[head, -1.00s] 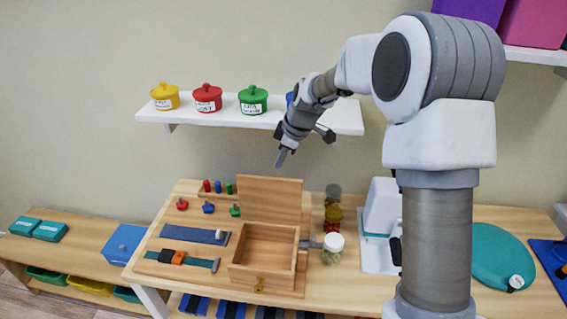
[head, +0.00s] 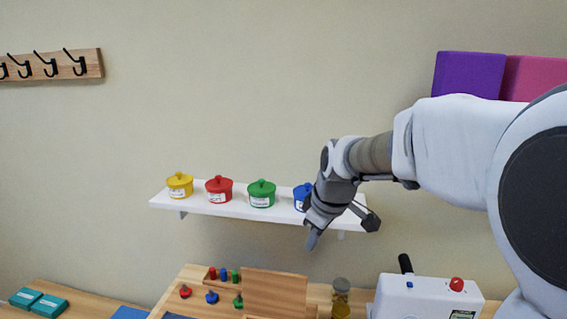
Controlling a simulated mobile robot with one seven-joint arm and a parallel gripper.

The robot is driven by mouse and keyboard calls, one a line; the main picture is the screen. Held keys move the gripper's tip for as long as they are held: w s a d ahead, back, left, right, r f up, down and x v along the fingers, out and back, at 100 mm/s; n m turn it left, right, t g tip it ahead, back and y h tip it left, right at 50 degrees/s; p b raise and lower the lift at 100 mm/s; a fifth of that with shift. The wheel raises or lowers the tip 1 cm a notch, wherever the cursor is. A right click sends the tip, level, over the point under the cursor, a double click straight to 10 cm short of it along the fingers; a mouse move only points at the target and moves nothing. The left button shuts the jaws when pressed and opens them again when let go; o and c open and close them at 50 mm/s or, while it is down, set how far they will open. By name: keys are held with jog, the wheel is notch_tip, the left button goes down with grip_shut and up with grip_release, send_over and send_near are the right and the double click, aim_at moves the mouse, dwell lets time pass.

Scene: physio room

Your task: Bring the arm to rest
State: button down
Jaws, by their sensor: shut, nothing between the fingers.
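My gripper (head: 312,240) is in the head view, right of centre, pointing down with its fingers shut and nothing between them. It hangs in the air in front of the right part of the wall shelf (head: 225,206), above the table. My arm reaches in from the right edge of the picture. Part of the blue pot (head: 299,193) on the shelf is hidden behind my gripper.
A yellow pot (head: 180,186), a red pot (head: 219,189) and a green pot (head: 261,193) stand on the shelf. Hooks (head: 50,66) hang upper left.

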jog(key=s+d+m, duration=0.2)
jog(key=s+m, duration=0.1)
jog(key=s, duration=0.5)
jog(key=s+d+r+m+t+h, duration=0.1)
jog(key=s+d+m, duration=0.2)
jog(key=s, duration=0.5)
jog(key=s+d+r+m, duration=0.1)
jog(key=s+m, duration=0.3)
jog(key=s, duration=0.4)
jog(key=shift+s+d+r+m+h, duration=0.2)
jog(key=shift+d+m+h, duration=0.15)
jog(key=shift+d, duration=0.45)
